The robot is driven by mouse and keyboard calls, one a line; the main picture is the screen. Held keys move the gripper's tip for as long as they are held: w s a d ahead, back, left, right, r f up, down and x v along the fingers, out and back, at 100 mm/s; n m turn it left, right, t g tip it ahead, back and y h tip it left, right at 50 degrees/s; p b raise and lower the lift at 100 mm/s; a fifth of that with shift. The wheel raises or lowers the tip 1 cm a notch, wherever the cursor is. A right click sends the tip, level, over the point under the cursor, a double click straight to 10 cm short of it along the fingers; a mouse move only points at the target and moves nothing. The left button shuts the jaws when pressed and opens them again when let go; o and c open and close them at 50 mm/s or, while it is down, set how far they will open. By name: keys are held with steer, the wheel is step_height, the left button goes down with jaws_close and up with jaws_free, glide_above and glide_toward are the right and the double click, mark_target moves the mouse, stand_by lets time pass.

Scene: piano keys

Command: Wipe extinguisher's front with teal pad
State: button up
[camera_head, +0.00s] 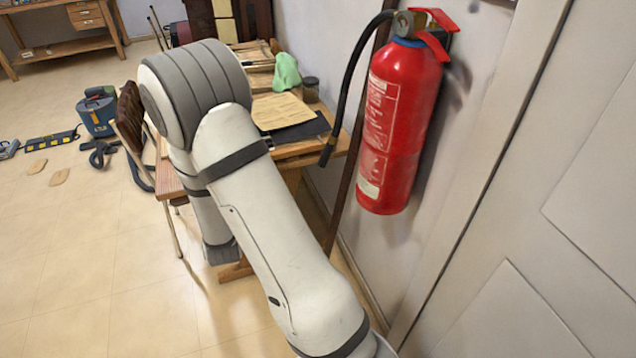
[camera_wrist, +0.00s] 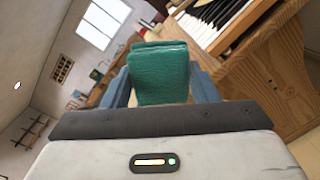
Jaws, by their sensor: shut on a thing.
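The red fire extinguisher (camera_head: 402,125) hangs upright on the wall at the right of the head view. A pale label shows on its left side, and its black hose hangs down to the left. In the wrist view the teal pad (camera_wrist: 160,75) sits between the blue-grey fingers of my gripper (camera_wrist: 160,88), which is shut on it. The gripper and pad do not show in the head view, where only my arm's links are seen. The extinguisher is not in the wrist view, so their distance cannot be told.
A wooden desk (camera_head: 338,146) with papers, a light green cloth (camera_head: 286,72) and a jar (camera_head: 310,90) stands behind my arm. A panelled white door (camera_head: 545,230) is at the right. A piano keyboard (camera_wrist: 215,22) shows in the wrist view.

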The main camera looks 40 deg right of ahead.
steer(key=shift+s+d+f+m+g+h+b, duration=0.25)
steer(key=shift+s+d+m+g+h+b, duration=0.6)
steer(key=shift+s+d+m+g+h, duration=2.35)
steer(key=shift+s+d+f+m+g+h+b, duration=0.25)
steer(key=shift+s+d+m+g+h+b, duration=0.55)
steer(key=shift+s+d+m+g, duration=2.75)
steer(key=shift+s+d+f+m+g+h+b, duration=0.25)
steer(key=shift+s+d+m+g+h+b, duration=1.2)
steer(key=shift+d+g, duration=3.8)
steer(key=shift+w+d+m+t+h+p, duration=0.2)
steer(key=shift+d+t, duration=0.4)
steer(key=shift+d, duration=0.4)
steer(key=shift+w+d+m+t+h+p, duration=0.1)
steer(key=shift+d+m+t+h+p, duration=0.15)
steer(key=shift+d+t, duration=0.55)
steer(key=shift+d, duration=0.1)
